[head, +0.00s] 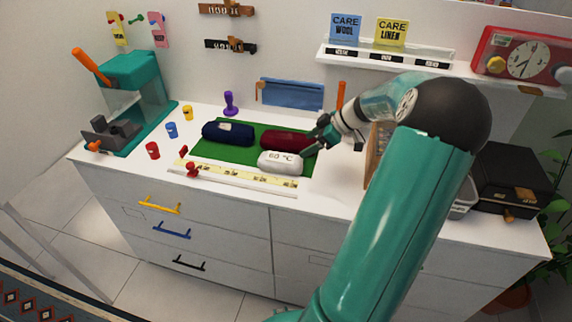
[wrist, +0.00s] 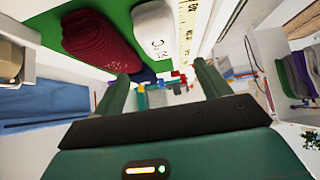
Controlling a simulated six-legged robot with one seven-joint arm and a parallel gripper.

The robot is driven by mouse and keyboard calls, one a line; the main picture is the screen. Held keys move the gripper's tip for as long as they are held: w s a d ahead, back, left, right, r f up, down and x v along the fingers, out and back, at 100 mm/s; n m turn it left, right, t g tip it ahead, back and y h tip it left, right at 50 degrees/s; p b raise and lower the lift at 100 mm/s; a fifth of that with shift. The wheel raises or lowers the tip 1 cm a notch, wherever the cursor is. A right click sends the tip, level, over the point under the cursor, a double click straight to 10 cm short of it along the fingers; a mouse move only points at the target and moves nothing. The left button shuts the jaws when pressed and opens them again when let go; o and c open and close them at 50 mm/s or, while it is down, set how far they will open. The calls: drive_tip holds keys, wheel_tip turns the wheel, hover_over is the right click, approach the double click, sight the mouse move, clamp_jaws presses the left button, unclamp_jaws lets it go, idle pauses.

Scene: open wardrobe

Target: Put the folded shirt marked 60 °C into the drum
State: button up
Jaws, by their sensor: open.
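The white folded shirt (head: 280,161) marked 60 °C lies at the front of a green mat (head: 207,154) on the white counter. It also shows at the top of the wrist view (wrist: 155,28), its marking turned sideways. My gripper (head: 314,143) is just right of and above the shirts, apart from the white one as far as I can tell. In the wrist view my gripper (wrist: 163,82) has its two fingers spread with nothing between them. I cannot make out a drum in either view.
A navy folded item (head: 228,133) and a dark red one (head: 286,141) lie behind the white shirt. A yellow ruler strip (head: 235,174) runs along the front. A teal machine (head: 135,85) stands left, a black case (head: 515,178) right. Small coloured pots (head: 172,130) stand left of the mat.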

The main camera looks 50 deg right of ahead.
sight(282, 158)
drive_tip(key=x, duration=0.8)
drive_tip(key=shift+w+f, duration=0.4)
drive_tip(key=shift+w, duration=0.1)
drive_tip(key=shift+a+x, duration=0.1)
drive_tip(key=shift+x, duration=1.1)
drive_tip(key=shift+a+x, duration=0.15)
drive_tip(key=shift+x, duration=1)
drive_tip(key=shift+s, duration=0.1)
drive_tip(key=c, duration=0.8)
drive_tip(key=shift+r, duration=0.15)
